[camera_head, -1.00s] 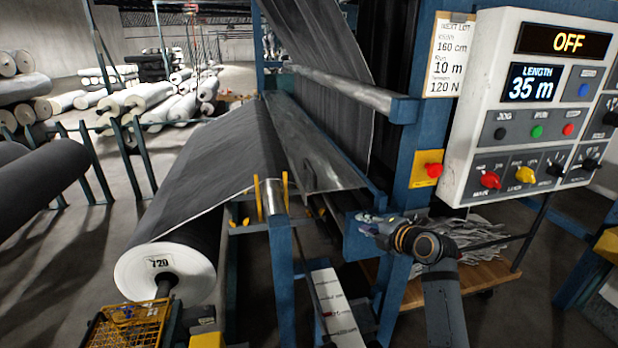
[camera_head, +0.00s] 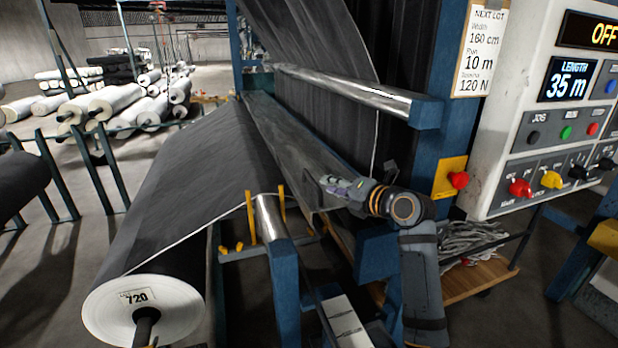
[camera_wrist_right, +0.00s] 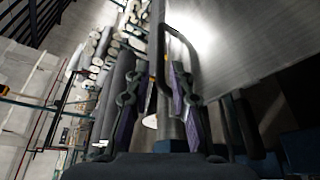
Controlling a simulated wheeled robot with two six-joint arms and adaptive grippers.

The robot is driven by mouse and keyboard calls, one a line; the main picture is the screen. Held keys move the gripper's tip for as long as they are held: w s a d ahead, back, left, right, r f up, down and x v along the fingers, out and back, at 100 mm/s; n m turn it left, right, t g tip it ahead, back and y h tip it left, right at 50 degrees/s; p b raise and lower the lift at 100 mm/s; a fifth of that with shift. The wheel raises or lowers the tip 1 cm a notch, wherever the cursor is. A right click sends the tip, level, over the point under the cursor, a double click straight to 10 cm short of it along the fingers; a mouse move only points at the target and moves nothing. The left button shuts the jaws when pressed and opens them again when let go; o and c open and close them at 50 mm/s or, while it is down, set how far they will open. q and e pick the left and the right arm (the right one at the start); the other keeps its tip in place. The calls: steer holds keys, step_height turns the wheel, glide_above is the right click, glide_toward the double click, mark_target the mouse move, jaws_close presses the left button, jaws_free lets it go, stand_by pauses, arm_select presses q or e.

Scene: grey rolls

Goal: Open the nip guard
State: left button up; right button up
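The nip guard (camera_head: 290,142) is a long grey metal plate running along the machine below the silver roller. In the right wrist view it is the large shiny plate (camera_wrist_right: 250,45) at upper right. A dark looped handle (camera_wrist_right: 163,60) stands at its edge. My right gripper (camera_head: 330,183) is at the near end of the guard and covers the handle area in the head view. In the right wrist view its two fingers (camera_wrist_right: 158,108) are apart, with the handle showing between or just beyond them; contact cannot be told. My left gripper is not in view.
The control panel (camera_head: 545,120) reads OFF and 35 m. A red button on a yellow plate (camera_head: 451,178) is right of my right arm. The silver roller (camera_head: 345,92) lies above the guard. Dark fabric (camera_head: 195,170) runs from the roll marked 720 (camera_head: 143,310).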

mark_target(311, 177)
steer(key=p+x, duration=0.1)
steer(key=x, duration=0.3)
steer(key=shift+a+r, duration=0.1)
steer(key=shift+r, duration=0.05)
steer(key=p+x, duration=0.1)
steer(key=x, duration=0.3)
steer(key=shift+w+a+f, duration=0.1)
steer(key=shift+w+f, duration=0.1)
steer(key=shift+w+a, duration=0.15)
steer(key=shift+w, duration=0.1)
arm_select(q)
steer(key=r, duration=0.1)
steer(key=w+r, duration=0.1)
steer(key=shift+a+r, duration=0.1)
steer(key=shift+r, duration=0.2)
arm_select(e)
steer(key=shift+w+f, duration=0.1)
steer(key=shift+f, duration=0.05)
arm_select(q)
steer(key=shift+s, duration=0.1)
arm_select(e)
steer(key=shift+a, duration=0.1)
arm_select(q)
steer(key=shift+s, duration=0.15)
arm_select(e)
jaws_close()
